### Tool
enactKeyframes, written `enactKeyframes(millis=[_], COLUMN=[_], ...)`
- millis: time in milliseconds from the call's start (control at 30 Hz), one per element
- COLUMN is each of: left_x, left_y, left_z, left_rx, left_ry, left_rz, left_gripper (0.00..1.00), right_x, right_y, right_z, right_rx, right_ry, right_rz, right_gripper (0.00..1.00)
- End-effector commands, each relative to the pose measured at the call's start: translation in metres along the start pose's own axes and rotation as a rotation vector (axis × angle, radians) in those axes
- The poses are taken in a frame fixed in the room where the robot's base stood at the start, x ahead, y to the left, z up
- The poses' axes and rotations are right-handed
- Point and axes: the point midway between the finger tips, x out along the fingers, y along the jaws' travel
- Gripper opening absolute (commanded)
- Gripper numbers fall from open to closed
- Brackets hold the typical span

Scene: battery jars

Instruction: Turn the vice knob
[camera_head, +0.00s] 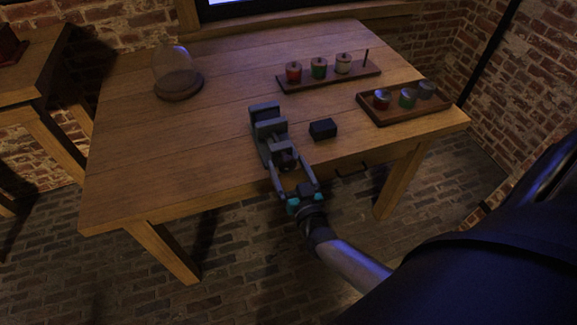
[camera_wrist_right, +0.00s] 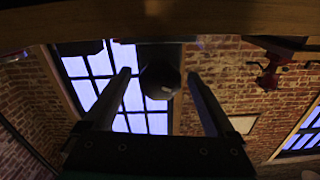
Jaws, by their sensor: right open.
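The grey metal vice (camera_head: 267,122) stands near the front edge of the wooden table. Its dark round knob (camera_head: 287,161) faces the front of the table. My right gripper (camera_head: 289,166) reaches in from the front with its two fingers open. The fingers lie on either side of the knob. In the right wrist view the knob (camera_wrist_right: 160,80) shows as a dark ball between the open fingers (camera_wrist_right: 159,74), with a gap visible on both sides. My left gripper is in neither view.
A small black block (camera_head: 323,129) lies just right of the vice. A rack with jars (camera_head: 328,79) and a tray with more jars (camera_head: 411,106) stand farther right. A glass dome (camera_head: 178,75) stands at the back left. The table's left front (camera_head: 150,170) is clear.

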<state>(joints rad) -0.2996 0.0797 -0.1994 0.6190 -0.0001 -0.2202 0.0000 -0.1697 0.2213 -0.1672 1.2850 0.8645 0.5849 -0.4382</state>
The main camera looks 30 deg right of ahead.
Motion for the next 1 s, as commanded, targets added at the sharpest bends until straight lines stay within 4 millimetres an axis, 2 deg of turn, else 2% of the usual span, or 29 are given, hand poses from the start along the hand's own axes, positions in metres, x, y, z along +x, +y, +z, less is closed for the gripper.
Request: enactKeyframes(millis=[233,367,800,1000], left_x=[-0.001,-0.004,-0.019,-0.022], left_y=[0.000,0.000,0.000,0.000], left_z=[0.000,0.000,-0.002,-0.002], left_rx=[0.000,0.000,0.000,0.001], left_ry=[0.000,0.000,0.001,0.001], left_rz=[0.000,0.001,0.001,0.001], left_gripper=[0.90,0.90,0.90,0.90], right_x=[-0.003,-0.015,-0.110,-0.141], right_y=[0.000,0.000,0.000,0.000], right_z=[0.000,0.000,0.000,0.000], right_rx=[0.000,-0.001,0.000,0.000], right_ry=[-0.001,-0.003,-0.004,-0.003], right_rz=[0.000,0.000,0.001,0.000], right_gripper=[0.90,0.90,0.90,0.90])
